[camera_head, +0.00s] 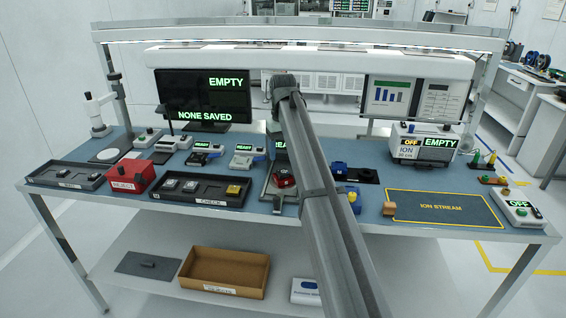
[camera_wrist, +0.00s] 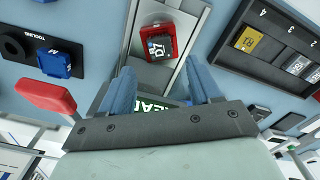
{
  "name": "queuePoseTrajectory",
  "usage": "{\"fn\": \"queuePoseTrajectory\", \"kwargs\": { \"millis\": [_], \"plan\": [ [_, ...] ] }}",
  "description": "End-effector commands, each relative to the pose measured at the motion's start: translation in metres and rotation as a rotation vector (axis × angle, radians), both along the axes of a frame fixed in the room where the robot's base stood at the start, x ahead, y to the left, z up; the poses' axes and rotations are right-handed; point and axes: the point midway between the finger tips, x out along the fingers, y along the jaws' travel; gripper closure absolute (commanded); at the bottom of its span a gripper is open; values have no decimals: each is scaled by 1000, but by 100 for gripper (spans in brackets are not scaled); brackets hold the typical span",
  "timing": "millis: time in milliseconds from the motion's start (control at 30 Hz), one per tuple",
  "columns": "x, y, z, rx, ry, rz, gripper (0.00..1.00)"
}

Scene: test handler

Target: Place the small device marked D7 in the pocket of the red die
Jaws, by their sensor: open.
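The red die (camera_wrist: 151,58) sits on a grey metal slide at the top middle of the wrist view. A small dark device with a white label reading D7 (camera_wrist: 158,44) lies within the die's outline, slightly turned; I cannot tell whether it is fully seated in the pocket. My gripper (camera_wrist: 162,75) is open and empty, its two blue fingers apart on either side of the slide, short of the die. In the head view the red die (camera_head: 284,181) shows beside my arm, which hides my gripper.
The dark CHECK tray (camera_head: 205,199) holds a gold device (camera_wrist: 247,40) and white-labelled ones. A red box (camera_head: 131,176) stands left. The ION STREAM mat (camera_head: 440,208) is mostly clear.

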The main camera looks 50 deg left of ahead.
Motion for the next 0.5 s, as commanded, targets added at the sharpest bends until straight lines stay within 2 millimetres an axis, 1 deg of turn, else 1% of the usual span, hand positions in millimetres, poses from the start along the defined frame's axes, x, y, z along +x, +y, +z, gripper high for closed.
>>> {"fn": "queuePoseTrajectory", "kwargs": {
  "millis": [33, 200, 333, 500],
  "plan": [
    [1, 1, 11, 1, 0, 0, 37],
    [0, 1, 37, 1, 0, 0, 37],
    [0, 1, 50, 0, 0, 0, 37],
    [0, 0, 57, 0, 0, 0, 37]
  ]
}}
